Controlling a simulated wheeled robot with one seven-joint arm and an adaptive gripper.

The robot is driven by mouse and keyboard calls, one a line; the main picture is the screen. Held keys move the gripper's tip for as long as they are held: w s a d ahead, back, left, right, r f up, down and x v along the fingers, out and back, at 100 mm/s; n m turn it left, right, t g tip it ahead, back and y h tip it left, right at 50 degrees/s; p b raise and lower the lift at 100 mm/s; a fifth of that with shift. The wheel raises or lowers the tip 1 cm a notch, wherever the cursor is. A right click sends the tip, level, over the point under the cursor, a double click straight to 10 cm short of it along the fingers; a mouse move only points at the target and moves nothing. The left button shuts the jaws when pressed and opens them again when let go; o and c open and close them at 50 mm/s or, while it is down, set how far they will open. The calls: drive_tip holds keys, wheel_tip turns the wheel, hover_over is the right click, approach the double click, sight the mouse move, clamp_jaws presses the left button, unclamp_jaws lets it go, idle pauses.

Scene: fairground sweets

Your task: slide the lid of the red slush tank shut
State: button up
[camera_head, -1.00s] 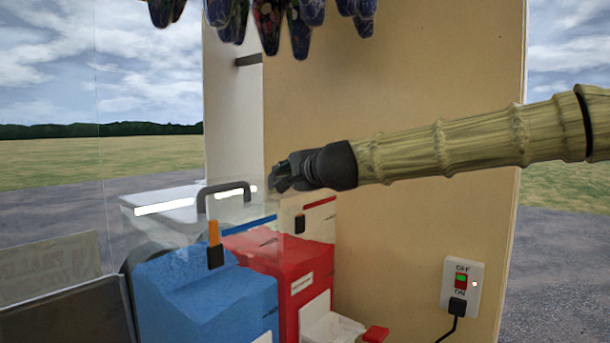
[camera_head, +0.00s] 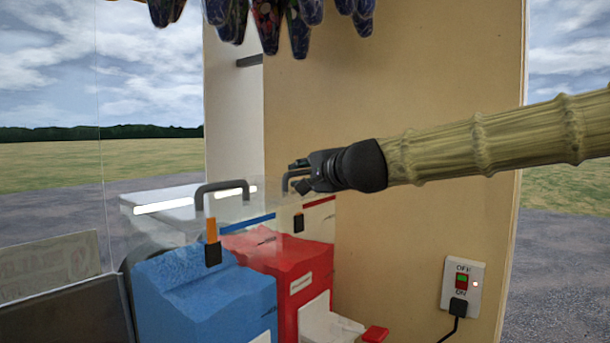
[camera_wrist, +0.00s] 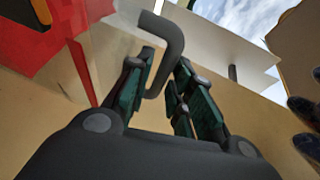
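The red slush tank (camera_head: 307,262) stands right of the blue one, against the tan wall. Its lid looks clear, and its edges are hard to make out. A dark bent lid handle (camera_head: 285,181) shows at the red tank's top, partly hidden by my gripper. My gripper (camera_head: 299,175) reaches in from the right at handle height. In the wrist view, its two green-padded fingers are apart, with the grey handle (camera_wrist: 174,42) running down between them. I cannot tell whether either finger touches it. Some red of the tank shows at the wrist view's upper left.
The blue slush tank (camera_head: 205,295) has its own dark lid handle (camera_head: 222,188) to the left. Wrapped cones (camera_head: 270,25) hang above. A switch panel (camera_head: 462,287) with a plug is on the wall at right. A clear pane stands at left.

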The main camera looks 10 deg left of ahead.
drive_tip(key=shift+a, duration=0.1)
drive_tip(key=shift+s, duration=0.15)
drive_tip(key=v, duration=1.2)
